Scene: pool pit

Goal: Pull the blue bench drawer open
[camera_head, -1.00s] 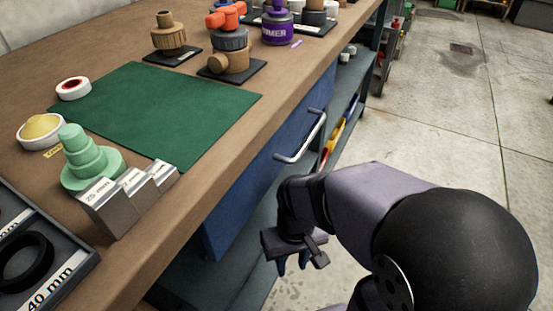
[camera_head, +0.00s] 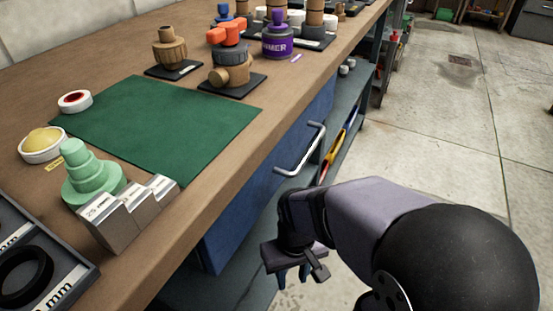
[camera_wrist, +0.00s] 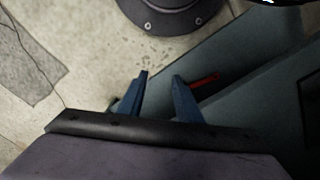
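The blue bench drawer (camera_head: 232,226) is set under the front edge of the wooden bench. Its front looks flush with the bench, though its right part lies in shadow. A silver bar handle (camera_head: 301,152) stands out from its front. My gripper (camera_head: 292,278) is below and in front of the handle, apart from it, and points down. In the wrist view its two blue fingers (camera_wrist: 159,82) are spread with nothing between them. The drawer handle does not show in the wrist view.
On the wooden bench top (camera_head: 150,255) lie a green mat (camera_head: 160,125), grey blocks (camera_head: 130,212) and a pale green stepped piece (camera_head: 92,178). A lower shelf (camera_head: 335,128) runs under the bench. The concrete floor (camera_head: 440,150) to the right is clear.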

